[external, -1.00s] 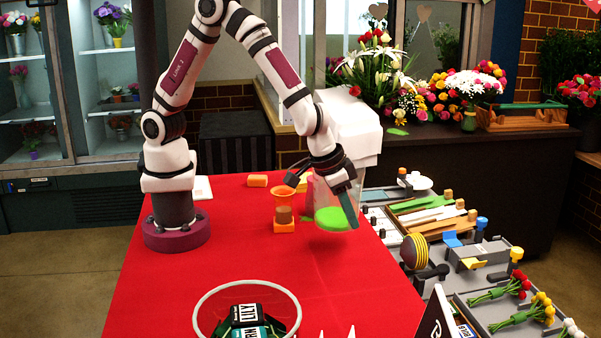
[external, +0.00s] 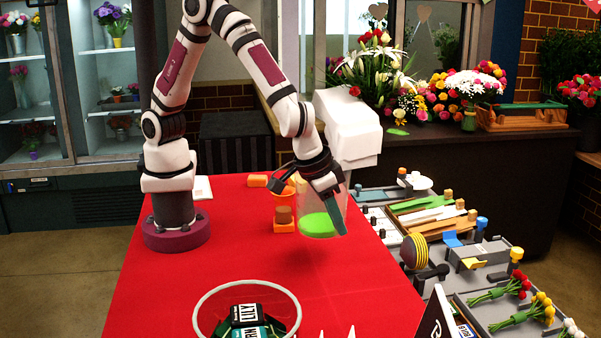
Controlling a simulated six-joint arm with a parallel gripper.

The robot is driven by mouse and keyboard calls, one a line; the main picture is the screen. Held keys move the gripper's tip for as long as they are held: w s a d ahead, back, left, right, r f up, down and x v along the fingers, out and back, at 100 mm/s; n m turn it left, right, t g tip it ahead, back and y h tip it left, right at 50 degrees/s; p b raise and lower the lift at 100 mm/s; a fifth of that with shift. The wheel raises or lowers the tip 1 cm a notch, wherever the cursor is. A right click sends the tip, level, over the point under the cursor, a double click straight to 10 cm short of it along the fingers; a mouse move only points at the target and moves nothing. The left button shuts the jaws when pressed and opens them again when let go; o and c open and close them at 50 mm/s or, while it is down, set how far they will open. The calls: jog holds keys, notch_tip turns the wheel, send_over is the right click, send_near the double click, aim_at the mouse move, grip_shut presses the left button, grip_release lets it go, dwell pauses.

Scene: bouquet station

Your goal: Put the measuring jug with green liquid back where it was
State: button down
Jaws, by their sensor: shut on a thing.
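The measuring jug with green liquid (external: 319,224) is a clear vessel with a bright green layer at its bottom. My gripper (external: 334,205) is shut on the jug's side and holds it over the red table (external: 330,280), near the table's right edge. A shadow on the cloth below suggests that the jug is off the table. The gripper fingers hide part of the jug's upper right side.
An orange holder with a brown top (external: 284,220) stands just left of the jug. Orange blocks (external: 257,180) lie behind. A grey tray area (external: 480,285) with tools and flowers lies right.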

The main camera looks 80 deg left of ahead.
jog(key=s+d+r+n, duration=0.1)
jog(key=s+d+r, duration=0.1)
jog(key=s+d, duration=0.3)
jog(key=s+d+r+n, duration=0.1)
jog(key=s+d+r, duration=0.1)
jog(key=s, duration=0.6)
jog(key=shift+y, duration=0.4)
jog(key=shift+w+a+f, duration=0.55)
jog(key=shift+w+f, duration=1.25)
jog(key=shift+w, duration=0.05)
jog(key=shift+w+a+f, duration=0.5)
jog(key=shift+w+f, duration=1.35)
jog(key=shift+w+a+f, duration=0.55)
jog(key=shift+w+f, duration=1.25)
jog(key=shift+w, duration=0.05)
jog(key=shift+f, duration=0.1)
jog(key=c, duration=0.9)
grip_release()
